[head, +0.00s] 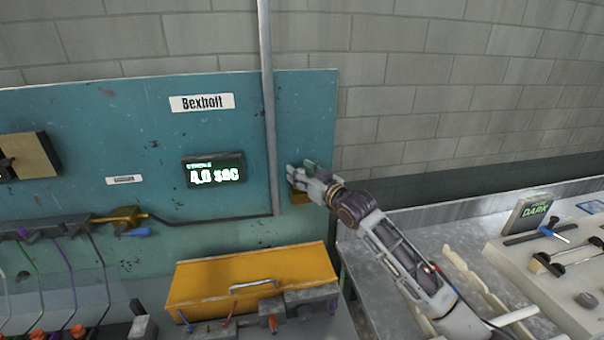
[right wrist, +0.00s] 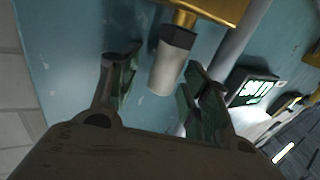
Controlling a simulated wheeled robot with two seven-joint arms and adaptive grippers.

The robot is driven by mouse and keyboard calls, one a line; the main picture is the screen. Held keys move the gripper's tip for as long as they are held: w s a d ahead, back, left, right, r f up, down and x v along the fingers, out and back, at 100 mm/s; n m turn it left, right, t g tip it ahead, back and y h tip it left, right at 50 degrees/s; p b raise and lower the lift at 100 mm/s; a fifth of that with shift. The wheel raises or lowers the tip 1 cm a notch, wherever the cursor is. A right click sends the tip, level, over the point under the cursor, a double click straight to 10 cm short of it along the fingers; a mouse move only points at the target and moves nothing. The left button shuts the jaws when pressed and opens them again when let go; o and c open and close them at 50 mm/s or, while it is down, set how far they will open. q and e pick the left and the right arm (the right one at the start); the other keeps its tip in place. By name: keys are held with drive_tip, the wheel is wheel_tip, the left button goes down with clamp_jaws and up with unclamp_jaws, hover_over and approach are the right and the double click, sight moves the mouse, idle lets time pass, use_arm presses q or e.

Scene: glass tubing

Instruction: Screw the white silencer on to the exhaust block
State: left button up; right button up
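The white silencer (right wrist: 166,70), a pale tapered cylinder with a dark hex collar, shows in the right wrist view. Its collar end meets the gold stem of the brass-coloured exhaust block (right wrist: 205,8); how far it is threaded I cannot tell. My right gripper (right wrist: 160,88) is open, with one dark-padded finger on each side of the silencer and visible gaps between. In the head view, my right gripper (head: 305,180) is at the teal panel's right part, in front of the exhaust block (head: 299,197), and the silencer is hidden. My left gripper is out of view.
A grey vertical pipe (head: 267,110) runs down the teal panel (head: 100,110) just left of my right gripper. A display (head: 213,170) is further left. A yellow box (head: 250,275) stands below. A grey bench (head: 400,235) with tools is at right.

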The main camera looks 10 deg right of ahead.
drive_tip(key=shift+a+r+n+g+y, duration=0.2)
drive_tip(key=shift+n+g+y, duration=0.1)
drive_tip(key=shift+n+y, duration=0.2)
drive_tip(key=shift+w+f+y, duration=0.1)
drive_tip(key=shift+f+y, duration=0.05)
drive_tip(key=shift+y, duration=0.25)
drive_tip(key=shift+n+g, duration=0.3)
drive_tip(key=shift+a+n+y+b, duration=0.3)
drive_tip(key=shift+y+b, duration=0.3)
drive_tip(key=shift+b, duration=0.25)
drive_tip(key=shift+g+b, duration=0.4)
drive_tip(key=shift+b, duration=0.1)
drive_tip(key=shift+d+f+n+y+b, duration=0.1)
drive_tip(key=shift+d+n+y+b, duration=0.2)
drive_tip(key=shift+b, duration=0.1)
drive_tip(key=shift+w, duration=0.1)
clamp_jaws()
